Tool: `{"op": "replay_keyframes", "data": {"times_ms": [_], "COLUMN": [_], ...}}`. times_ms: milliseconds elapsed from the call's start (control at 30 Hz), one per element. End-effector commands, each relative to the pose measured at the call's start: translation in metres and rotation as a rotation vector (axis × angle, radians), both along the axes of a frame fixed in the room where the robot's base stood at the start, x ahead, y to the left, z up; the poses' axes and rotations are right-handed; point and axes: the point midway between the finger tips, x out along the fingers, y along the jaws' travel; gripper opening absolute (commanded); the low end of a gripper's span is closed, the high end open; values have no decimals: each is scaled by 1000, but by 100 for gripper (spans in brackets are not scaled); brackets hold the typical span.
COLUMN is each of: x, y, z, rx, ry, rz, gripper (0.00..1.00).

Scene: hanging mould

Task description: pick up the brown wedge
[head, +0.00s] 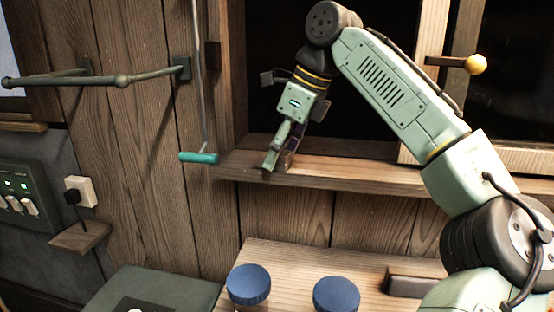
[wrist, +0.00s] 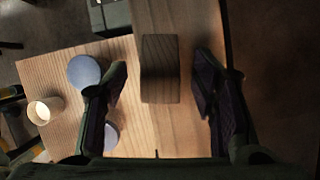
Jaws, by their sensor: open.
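The brown wedge (wrist: 160,70) lies on the wooden ledge (wrist: 190,125), seen from above in the wrist view as a dark brown block. My gripper (wrist: 161,73) is open, with one finger on each side of the wedge and a visible gap on both sides. In the head view my gripper (head: 277,163) points down at the ledge (head: 350,173), near its left end. The wedge is mostly hidden behind the fingers there. I cannot tell how far the fingertips reach down beside it.
A teal handle (head: 199,158) hangs on a rod just left of the ledge. Below stand two blue-lidded jars (head: 248,284) (head: 336,295) on a wooden table (head: 290,258). A knobbed bar (head: 457,63) sticks out at the upper right. The ledge right of my gripper is clear.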

Motion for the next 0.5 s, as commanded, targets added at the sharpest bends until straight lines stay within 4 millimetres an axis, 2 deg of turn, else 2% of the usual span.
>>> {"op": "replay_keyframes", "data": {"times_ms": [167,500], "x": [0,0], "y": [0,0], "z": [0,0], "rx": [0,0], "ry": [0,0], "rz": [0,0], "gripper": [53,31]}}
